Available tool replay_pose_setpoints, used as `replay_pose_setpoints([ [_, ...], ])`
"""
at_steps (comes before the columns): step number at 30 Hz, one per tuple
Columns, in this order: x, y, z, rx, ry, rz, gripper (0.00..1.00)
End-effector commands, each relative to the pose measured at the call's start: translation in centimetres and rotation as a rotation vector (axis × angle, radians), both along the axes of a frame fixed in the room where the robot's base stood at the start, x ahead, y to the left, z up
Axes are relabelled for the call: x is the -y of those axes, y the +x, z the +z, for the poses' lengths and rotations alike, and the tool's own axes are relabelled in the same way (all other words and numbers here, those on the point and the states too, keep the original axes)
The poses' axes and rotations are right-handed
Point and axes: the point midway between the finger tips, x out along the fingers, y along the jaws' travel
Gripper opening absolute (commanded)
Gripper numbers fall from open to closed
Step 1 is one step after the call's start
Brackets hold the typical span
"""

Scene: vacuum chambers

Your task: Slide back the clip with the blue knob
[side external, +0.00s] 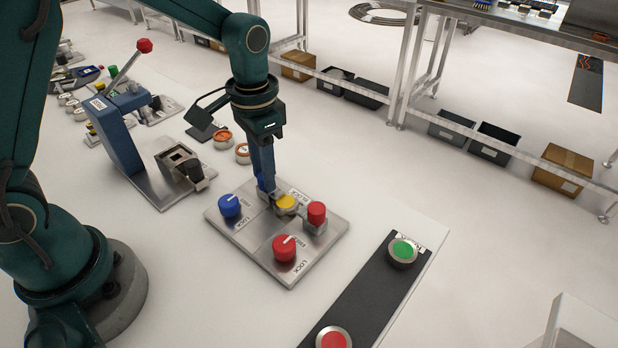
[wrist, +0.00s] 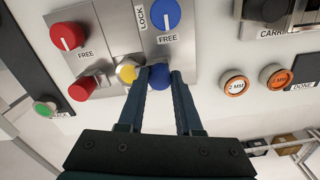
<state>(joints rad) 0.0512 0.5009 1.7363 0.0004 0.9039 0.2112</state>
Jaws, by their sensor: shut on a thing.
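A metal plate (side external: 252,237) lies on the white table and carries the clips and dials. The blue knob (wrist: 160,77) shows between my fingertips in the wrist view, at the edge of the plate beside a yellow round part (wrist: 127,71). My gripper (wrist: 160,80) points down and is shut on the blue knob. In the side view my gripper (side external: 267,192) stands over the plate's far edge, and its fingers mostly hide the blue knob. A red knob (side external: 316,213) sits on the other side of the yellow part (side external: 286,203).
A blue dial (side external: 229,206) and a red dial (side external: 284,247) with white marks stand close by on the plate. A black strip with a green button (side external: 402,251) and a red button (side external: 333,338) lies to the right. A lever device (side external: 122,125) stands to the left.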

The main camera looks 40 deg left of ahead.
Motion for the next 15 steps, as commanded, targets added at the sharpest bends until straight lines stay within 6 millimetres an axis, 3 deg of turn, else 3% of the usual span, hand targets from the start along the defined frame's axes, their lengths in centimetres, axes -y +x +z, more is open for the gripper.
replay_pose_setpoints([
  [10,-0.2,0.0,0.1,0.001,0.000,0.001,0.00],
  [15,-1.9,0.0,0.2,0.001,0.000,0.005,0.00],
])
